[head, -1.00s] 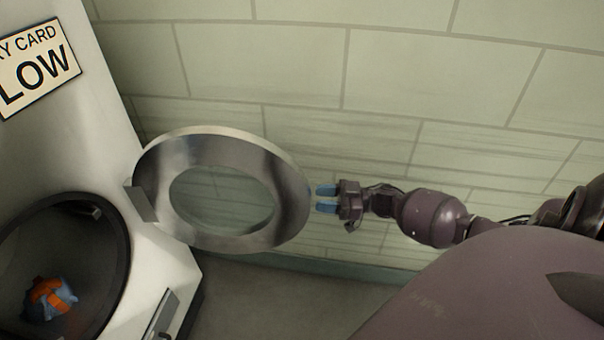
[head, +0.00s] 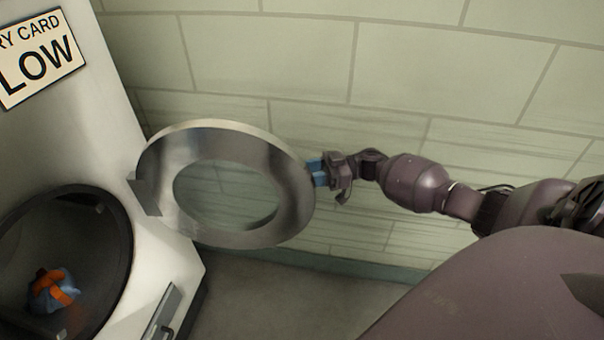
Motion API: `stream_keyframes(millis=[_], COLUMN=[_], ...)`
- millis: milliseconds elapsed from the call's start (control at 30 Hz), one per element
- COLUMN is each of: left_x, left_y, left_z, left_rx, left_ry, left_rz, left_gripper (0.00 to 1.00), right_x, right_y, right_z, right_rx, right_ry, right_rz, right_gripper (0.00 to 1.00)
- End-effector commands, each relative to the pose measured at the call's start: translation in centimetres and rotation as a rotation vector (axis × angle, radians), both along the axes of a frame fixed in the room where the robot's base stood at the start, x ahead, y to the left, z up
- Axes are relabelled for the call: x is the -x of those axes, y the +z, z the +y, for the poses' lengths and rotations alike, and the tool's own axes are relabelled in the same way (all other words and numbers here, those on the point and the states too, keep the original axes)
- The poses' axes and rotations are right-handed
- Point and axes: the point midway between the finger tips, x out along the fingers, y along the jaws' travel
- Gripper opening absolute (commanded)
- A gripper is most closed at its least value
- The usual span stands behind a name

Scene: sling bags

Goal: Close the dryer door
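The dryer door (head: 285,215) is a round metal ring with a clear glass centre. It stands wide open, hinged at its left on the dryer front (head: 150,240). The round dark dryer opening (head: 125,265) is at the lower left. My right gripper (head: 314,173), with blue fingertips, is at the door's outer right edge. The fingertips overlap the rim in the picture; contact cannot be told. The fingers look spread apart, with a gap between them. My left gripper is not in view.
A blue and orange bundle (head: 52,290) lies inside the drum, clear of the opening's rim. A tiled wall (head: 430,80) stands behind the door and my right arm. A sign (head: 38,58) is on the dryer's upper front. Floor (head: 270,300) shows below the door.

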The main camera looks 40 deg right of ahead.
Motion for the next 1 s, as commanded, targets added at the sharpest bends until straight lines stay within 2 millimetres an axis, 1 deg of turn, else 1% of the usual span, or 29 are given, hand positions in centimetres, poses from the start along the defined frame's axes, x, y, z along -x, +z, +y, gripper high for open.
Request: stream_keyframes(millis=[33, 200, 333, 567, 667, 833, 867, 1000], left_x=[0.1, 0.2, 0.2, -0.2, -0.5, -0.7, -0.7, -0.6], left_y=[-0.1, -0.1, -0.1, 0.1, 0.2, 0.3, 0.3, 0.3], left_z=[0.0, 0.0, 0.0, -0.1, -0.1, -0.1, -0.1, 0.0], left_rx=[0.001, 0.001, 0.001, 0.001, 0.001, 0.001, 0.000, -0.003], left_ry=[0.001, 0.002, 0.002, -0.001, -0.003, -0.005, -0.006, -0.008], left_rz=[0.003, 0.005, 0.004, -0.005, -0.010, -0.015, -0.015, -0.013], left_gripper=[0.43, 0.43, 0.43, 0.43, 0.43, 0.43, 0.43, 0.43], right_x=[-0.3, -1.0, -1.2, -1.2, -1.2, -1.2, -1.2, -1.2], right_y=[0.0, 0.0, -0.1, -0.1, -0.1, -0.1, -0.1, -0.1], right_z=[0.7, 1.9, 2.2, 2.2, 2.2, 2.2, 2.2, 2.2], right_rx=[-0.001, 0.000, 0.001, 0.001, 0.001, 0.001, 0.001, 0.001], right_ry=[0.001, 0.000, 0.000, 0.000, 0.000, 0.000, 0.000, -0.001], right_rz=[0.000, 0.000, 0.000, 0.000, 0.000, 0.000, 0.000, 0.000], right_gripper=[0.43, 0.43, 0.43, 0.43, 0.29, 0.03, 0.00, 0.00])
